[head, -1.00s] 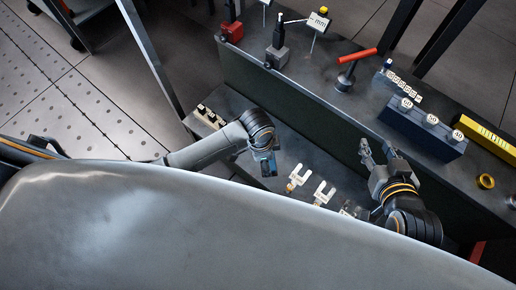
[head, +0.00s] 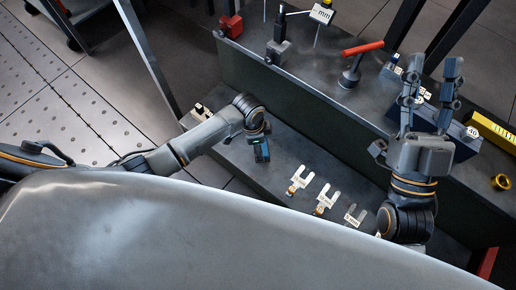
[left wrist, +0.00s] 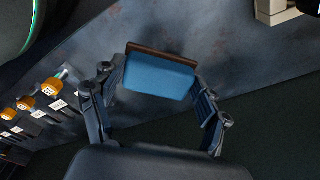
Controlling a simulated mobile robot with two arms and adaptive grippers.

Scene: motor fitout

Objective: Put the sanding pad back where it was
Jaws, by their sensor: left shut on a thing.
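The sanding pad (left wrist: 158,78), a blue block with a brown face, sits between the fingers of my left gripper (left wrist: 157,88) in the left wrist view. In the head view my left gripper (head: 261,153) is shut on it above the lower shelf, and only a little blue shows there. My right gripper (head: 432,72) is open with its two fingers spread, over the raised bench at the right, in front of a blue block. I see nothing between its fingers.
White fork-shaped pieces (head: 327,198) lie along the lower shelf (head: 285,145). Orange-capped items show in the left wrist view (left wrist: 50,87).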

